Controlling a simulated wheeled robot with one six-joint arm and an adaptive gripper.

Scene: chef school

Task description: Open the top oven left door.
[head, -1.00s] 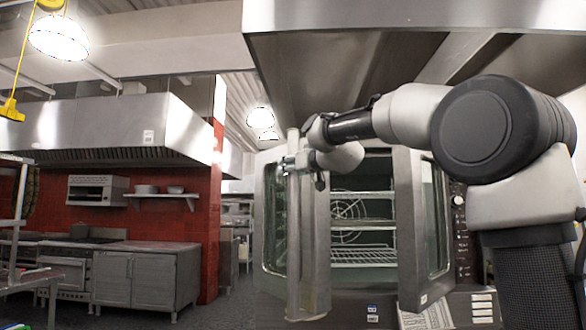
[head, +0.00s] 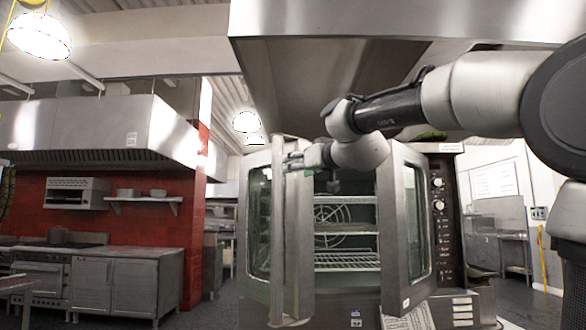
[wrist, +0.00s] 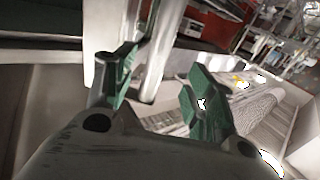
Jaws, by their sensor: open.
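The top oven's left door (head: 258,215) has a glass pane and stands swung outward. Its upright steel bar handle (head: 278,235) runs down near the door edge. My gripper (head: 291,163) is near the upper part of this handle, by the door edge. In the wrist view, its two green-padded fingers (wrist: 160,92) are apart, and a steel upright bar (wrist: 160,50) shows between and beyond them. I cannot tell whether either finger touches it. The oven's inside (head: 345,235), with wire racks and a round fan guard, is visible.
The oven's right door (head: 405,230) also stands open toward me. A knob panel (head: 440,220) is right of it. A steel hood (head: 400,20) hangs above. Open floor (head: 212,312) lies left, before steel cabinets (head: 125,285).

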